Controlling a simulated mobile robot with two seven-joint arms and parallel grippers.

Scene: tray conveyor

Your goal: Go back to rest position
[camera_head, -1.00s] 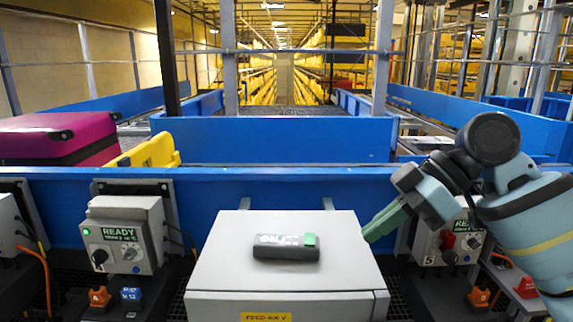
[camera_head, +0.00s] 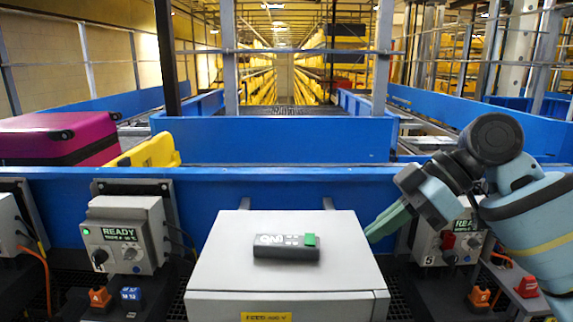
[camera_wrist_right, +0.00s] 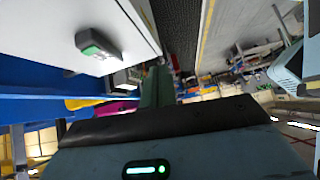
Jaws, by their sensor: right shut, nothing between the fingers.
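My right gripper (camera_head: 389,222) is in the head view at the right, its green fingers shut and empty. It points left and down, beside the right edge of the white box, apart from the remote on top. In the right wrist view the green fingers (camera_wrist_right: 156,88) show at the centre, closed together. A black remote (camera_head: 286,247) with a green button lies on the white box (camera_head: 215,275); it also shows in the right wrist view (camera_wrist_right: 98,43) at upper left. My left gripper is not in either view.
A grey control box (camera_head: 125,235) marked READY stands left of the white box, and another (camera_head: 447,240) stands behind my right arm. A blue conveyor rail (camera_head: 270,185) runs across behind. A magenta suitcase (camera_head: 55,138) and a yellow tray (camera_head: 150,152) lie at the left.

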